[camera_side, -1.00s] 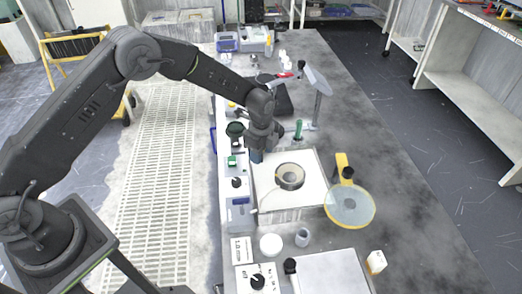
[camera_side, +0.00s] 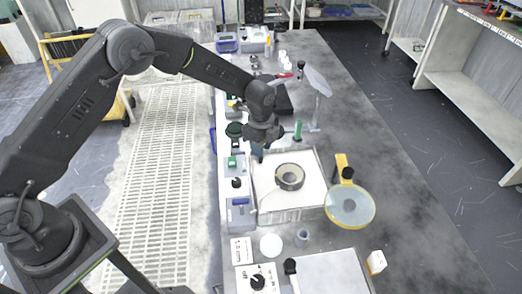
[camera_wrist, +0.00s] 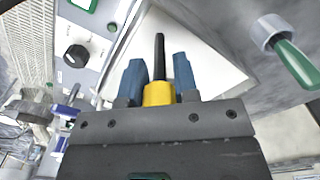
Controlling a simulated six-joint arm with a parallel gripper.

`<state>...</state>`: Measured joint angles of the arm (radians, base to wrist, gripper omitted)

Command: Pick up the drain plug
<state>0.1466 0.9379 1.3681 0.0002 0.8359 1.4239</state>
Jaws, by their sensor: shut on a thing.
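My gripper (camera_wrist: 159,78) has two blue fingers shut on the drain plug (camera_wrist: 158,94), which shows as a yellow body with a thin black stem between the fingers in the wrist view. In the side view my gripper (camera_side: 259,153) hangs over the back left corner of the white square basin (camera_side: 309,206). The plug is too small and too covered to make out there. A dark ring (camera_side: 290,177) sits in the middle of the basin, in front and to the right of my gripper.
Control boxes with knobs (camera_side: 237,183) line the left bench edge. A green-handled tool (camera_side: 298,130) stands behind the basin; it also shows in the wrist view (camera_wrist: 293,62). A round clear disc (camera_side: 350,206) on a yellow stand is at the right.

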